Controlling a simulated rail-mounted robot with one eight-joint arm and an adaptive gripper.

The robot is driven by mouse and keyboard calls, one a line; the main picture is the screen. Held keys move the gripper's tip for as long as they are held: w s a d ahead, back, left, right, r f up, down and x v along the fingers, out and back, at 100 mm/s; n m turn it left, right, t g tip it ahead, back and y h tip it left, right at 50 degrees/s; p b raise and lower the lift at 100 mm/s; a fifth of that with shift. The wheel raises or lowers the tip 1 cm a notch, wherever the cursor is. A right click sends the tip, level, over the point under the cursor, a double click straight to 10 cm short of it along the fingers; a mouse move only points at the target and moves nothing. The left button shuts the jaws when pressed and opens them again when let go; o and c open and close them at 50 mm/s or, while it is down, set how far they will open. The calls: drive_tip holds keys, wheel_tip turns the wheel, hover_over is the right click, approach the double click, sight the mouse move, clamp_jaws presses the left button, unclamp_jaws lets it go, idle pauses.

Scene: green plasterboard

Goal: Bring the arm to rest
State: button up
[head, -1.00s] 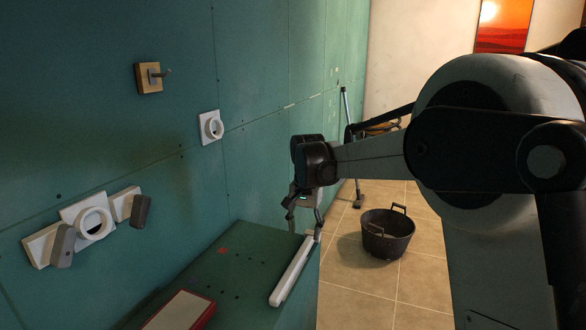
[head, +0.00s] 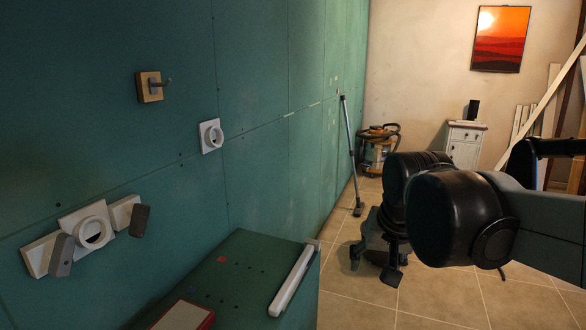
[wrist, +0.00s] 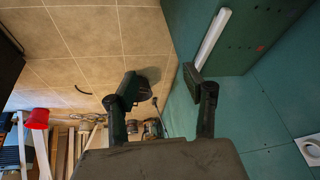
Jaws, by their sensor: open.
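My gripper (head: 374,268) hangs over the tiled floor to the right of the green plasterboard box, clear of it. Its two fingers are apart with nothing between them; they also show spread in the wrist view (wrist: 160,82). My arm reaches in from the right edge of the head view, with its dark rounded joint in front of the floor. A long white bar (head: 293,280) lies on the right edge of the box top, apart from the gripper. The bar also shows in the wrist view (wrist: 212,38).
The green box (head: 245,262) stands against the green wall (head: 270,60). A vacuum cleaner (head: 378,150) and white cabinet (head: 465,145) stand farther back.

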drive_tip(key=s+d+f+t, duration=0.1)
drive_tip(key=s+d+f, duration=0.1)
drive_tip(key=s, duration=0.4)
drive_tip(key=s+d+f+n+t, duration=0.1)
drive_tip(key=s+d+f, duration=0.1)
drive_tip(key=s, duration=0.5)
drive_tip(key=shift+s+d+f+n, duration=0.15)
drive_tip(key=shift+f+n, duration=0.15)
drive_tip(key=shift+f, duration=0.45)
idle(1.2)
